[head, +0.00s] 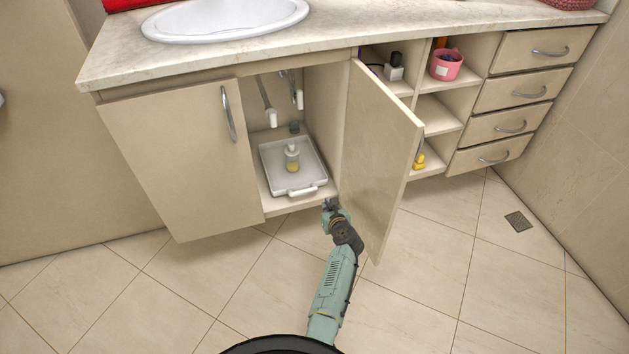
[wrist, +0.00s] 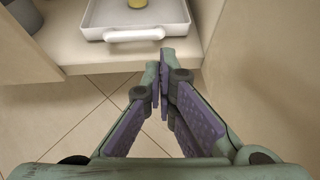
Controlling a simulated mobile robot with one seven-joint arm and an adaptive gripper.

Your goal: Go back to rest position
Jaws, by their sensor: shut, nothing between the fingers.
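My gripper (head: 331,204) is at the front edge of the open cabinet, just left of the open door (head: 383,150). In the wrist view my gripper (wrist: 158,82) has its fingertips together with nothing between them. Its fingertips show just in front of the cabinet floor's edge and near the handle of a white tray (wrist: 95,33), apparently apart from it. In the head view the tray (head: 270,158) lies on the cabinet floor. A pump bottle with yellow contents (head: 292,160) stands on it.
The left cabinet door (head: 175,160) is shut. Open shelves (head: 437,115) with a pink cup (head: 446,65) and a yellow item (head: 419,161) are right of the open door. A stack of drawers (head: 515,95) is at the far right. The tiled floor (head: 440,270) is clear.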

